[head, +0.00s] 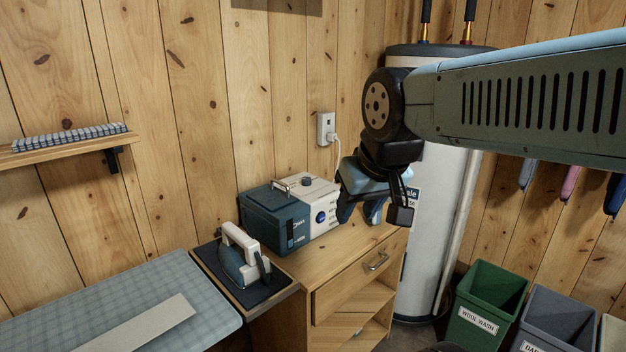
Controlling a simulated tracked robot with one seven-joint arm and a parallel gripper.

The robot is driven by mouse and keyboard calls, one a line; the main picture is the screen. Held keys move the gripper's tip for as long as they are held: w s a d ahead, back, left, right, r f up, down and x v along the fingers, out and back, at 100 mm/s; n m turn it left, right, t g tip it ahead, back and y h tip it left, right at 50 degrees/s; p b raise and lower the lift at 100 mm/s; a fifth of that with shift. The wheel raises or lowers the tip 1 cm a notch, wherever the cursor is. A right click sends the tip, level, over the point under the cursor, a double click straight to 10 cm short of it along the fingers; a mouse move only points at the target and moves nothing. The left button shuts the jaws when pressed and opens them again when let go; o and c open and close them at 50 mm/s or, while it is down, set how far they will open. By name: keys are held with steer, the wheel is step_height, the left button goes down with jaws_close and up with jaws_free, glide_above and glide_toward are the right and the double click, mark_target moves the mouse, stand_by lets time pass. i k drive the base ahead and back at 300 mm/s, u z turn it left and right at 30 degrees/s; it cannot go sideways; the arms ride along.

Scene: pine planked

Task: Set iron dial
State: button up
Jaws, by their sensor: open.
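A steam iron (244,258) with a white handle and grey-blue body rests on a dark pad (262,294) at the left of the wooden cabinet. Behind it to the right stands a blue and white box (268,217). A round blue dial (320,217) is on the box's white front, with small markings beside it too small to read. My gripper (360,217) hangs pointing down to the right of the box, apart from the dial in the picture. It is open and looks empty. Its distance from the box in depth is hard to tell.
A wall socket (326,129) with a plugged-in cord is above the box. A white water tank (436,215) stands behind my arm. An ironing board (110,302) is at the lower left. Green (487,304) and grey (553,322) bins stand at the lower right. The cabinet top's front is clear.

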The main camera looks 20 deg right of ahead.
mark_target(304, 181)
steer(key=u, duration=0.15)
steer(key=i, duration=0.85)
steer(key=z, duration=0.1)
